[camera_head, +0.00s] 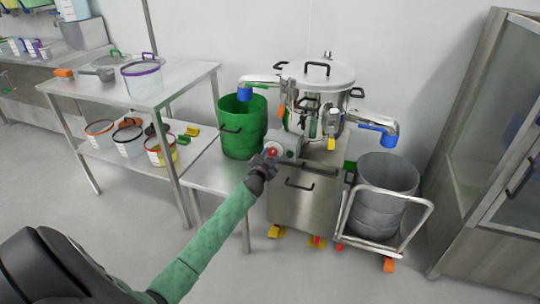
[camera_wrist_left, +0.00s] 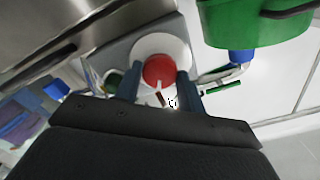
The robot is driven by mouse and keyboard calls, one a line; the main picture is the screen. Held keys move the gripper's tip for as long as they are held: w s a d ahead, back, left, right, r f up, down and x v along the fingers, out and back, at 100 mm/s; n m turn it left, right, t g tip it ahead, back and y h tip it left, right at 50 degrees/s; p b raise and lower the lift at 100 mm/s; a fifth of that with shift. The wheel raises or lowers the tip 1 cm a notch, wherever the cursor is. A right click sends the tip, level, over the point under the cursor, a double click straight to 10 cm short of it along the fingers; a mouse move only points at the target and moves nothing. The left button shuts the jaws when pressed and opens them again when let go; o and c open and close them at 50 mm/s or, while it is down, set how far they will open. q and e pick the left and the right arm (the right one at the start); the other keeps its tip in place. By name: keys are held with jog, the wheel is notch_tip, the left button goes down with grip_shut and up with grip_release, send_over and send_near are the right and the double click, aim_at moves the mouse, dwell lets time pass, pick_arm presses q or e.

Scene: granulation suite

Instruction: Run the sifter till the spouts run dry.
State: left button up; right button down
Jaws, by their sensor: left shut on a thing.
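The steel sifter (camera_head: 318,85) stands against the back wall on a steel cabinet, with a lidded round top. Its left spout (camera_head: 246,91) ends in a blue tip above a green bin (camera_head: 240,128). Its right spout (camera_head: 388,136), also blue-tipped, points down over a grey drum (camera_head: 385,185) on a trolley. Whether anything flows from the spouts cannot be told. My left gripper (camera_head: 268,157) is at the control box (camera_head: 285,142) on the cabinet front. In the left wrist view its fingers are shut around a red knob (camera_wrist_left: 159,70) on a white disc. My right gripper is out of view.
A steel table (camera_head: 190,82) at left carries a white purple-rimmed tub (camera_head: 142,80) and a scoop; several tubs sit on its lower shelf. A tall cabinet (camera_head: 495,150) closes off the right side. The grey floor in front is clear.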

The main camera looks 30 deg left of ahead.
pick_arm(q)
jog(key=m, duration=0.2)
jog(key=shift+m+p, duration=0.35)
jog(key=shift+m, duration=0.95)
jog(key=m, duration=0.2)
jog(key=shift+m+p, duration=0.3)
jog(key=shift+p, duration=0.1)
jog(key=m, duration=0.2)
jog(key=shift+m, duration=0.3)
jog(key=shift+d+m+p, duration=0.1)
jog(key=shift+m+p, duration=0.3)
jog(key=shift+m, duration=1)
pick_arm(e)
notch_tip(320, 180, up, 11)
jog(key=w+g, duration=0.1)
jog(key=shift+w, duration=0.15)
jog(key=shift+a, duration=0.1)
pick_arm(q)
jog(key=o, duration=1)
jog(key=shift+c, duration=0.2)
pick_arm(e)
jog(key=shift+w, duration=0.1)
